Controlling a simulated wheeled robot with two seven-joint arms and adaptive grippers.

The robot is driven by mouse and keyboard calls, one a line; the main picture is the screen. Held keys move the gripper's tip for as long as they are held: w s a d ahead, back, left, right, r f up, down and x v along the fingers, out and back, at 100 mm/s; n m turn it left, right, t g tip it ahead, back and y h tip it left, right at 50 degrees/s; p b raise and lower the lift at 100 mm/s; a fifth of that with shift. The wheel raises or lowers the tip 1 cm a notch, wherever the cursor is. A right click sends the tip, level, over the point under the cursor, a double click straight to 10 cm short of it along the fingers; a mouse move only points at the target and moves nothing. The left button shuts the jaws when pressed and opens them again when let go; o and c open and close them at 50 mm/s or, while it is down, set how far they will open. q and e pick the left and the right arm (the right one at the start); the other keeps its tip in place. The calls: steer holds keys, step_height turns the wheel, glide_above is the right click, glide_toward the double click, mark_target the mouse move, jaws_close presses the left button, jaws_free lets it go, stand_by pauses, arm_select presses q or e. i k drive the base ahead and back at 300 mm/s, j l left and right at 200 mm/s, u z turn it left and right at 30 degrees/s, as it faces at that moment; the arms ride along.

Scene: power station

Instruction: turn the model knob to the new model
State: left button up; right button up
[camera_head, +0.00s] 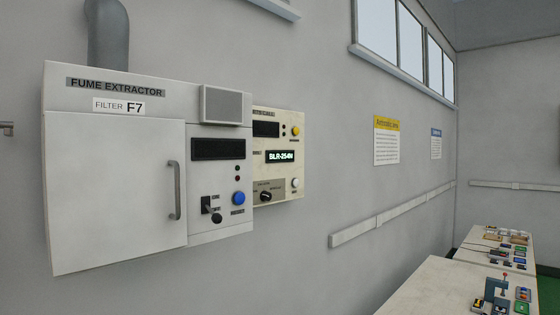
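A beige control panel (285,178) is mounted on the wall, partly hidden behind the right side of the fume extractor. A black rotary knob (265,196) sits low on the panel, with small markings around it that are too small to read. A lit display (279,156) above the knob reads "BLR-254N" in green-white letters. A dark upper display (265,129) looks blank. A yellow button (295,131) and a white button (295,183) are on the panel's right side. Neither of my grippers shows in the view.
The fume extractor cabinet (120,190) juts out beside the panel, with a door handle (175,190), a blue button (239,198) and a black switch (209,205). Benches with small parts (420,290) stand at the lower right.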

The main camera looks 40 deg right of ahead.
mark_target(265, 195)
steer(key=z, duration=1.4)
steer(key=i+l+u, duration=0.15)
steer(key=i+l, duration=0.05)
steer(key=i, duration=0.05)
